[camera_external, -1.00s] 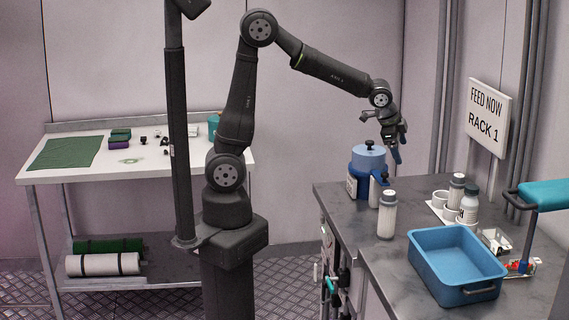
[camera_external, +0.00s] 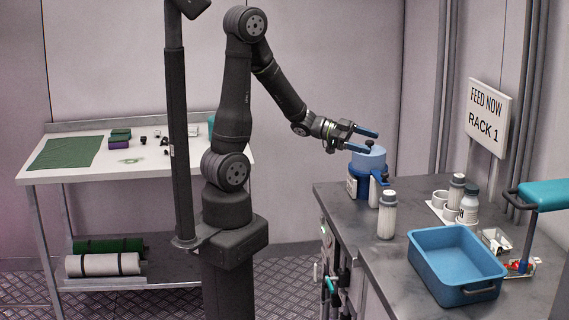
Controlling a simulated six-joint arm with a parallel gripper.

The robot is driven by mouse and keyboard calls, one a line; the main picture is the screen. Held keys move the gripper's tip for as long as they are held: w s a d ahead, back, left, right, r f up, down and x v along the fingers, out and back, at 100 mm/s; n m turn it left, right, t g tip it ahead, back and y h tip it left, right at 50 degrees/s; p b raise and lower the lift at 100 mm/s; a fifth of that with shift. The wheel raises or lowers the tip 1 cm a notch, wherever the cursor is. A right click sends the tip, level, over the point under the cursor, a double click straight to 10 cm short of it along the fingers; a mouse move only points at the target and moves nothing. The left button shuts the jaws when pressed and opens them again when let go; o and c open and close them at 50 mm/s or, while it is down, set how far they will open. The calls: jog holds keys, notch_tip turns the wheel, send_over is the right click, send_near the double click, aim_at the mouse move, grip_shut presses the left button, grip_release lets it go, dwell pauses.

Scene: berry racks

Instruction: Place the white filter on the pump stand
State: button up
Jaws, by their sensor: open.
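A blue pump-like unit (camera_external: 368,188) with a light blue round top (camera_external: 371,161) stands at the back left of the grey counter; I cannot tell if it is the pump stand. A white ribbed cylinder with a grey cap (camera_external: 387,218) stands upright in front of it, and a similar one (camera_external: 457,190) stands farther right. Either could be the white filter. My gripper (camera_external: 368,140) is open and empty, pointing right, with its blue fingertips at the light blue top's upper edge.
A blue tub (camera_external: 412,252) fills the counter's front middle. White cups and a bottle (camera_external: 469,206) stand on a small tray behind it. A teal-padded handle (camera_external: 541,195) juts in at the right. A sign (camera_external: 488,121) stands at the back. A white table (camera_external: 120,172) is at the left.

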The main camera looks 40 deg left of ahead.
jog(key=s+a+r+g+h, duration=0.2)
jog(key=s+a+g, duration=0.1)
jog(key=s, duration=0.5)
send_near(396, 205)
jog(key=shift+g, duration=0.4)
jog(key=d, duration=0.6)
jog(key=w+d+f, duration=0.1)
jog(key=d, duration=0.2)
jog(key=shift+c, duration=0.3)
jog(key=c, duration=1.1)
jog(key=shift+r, duration=0.1)
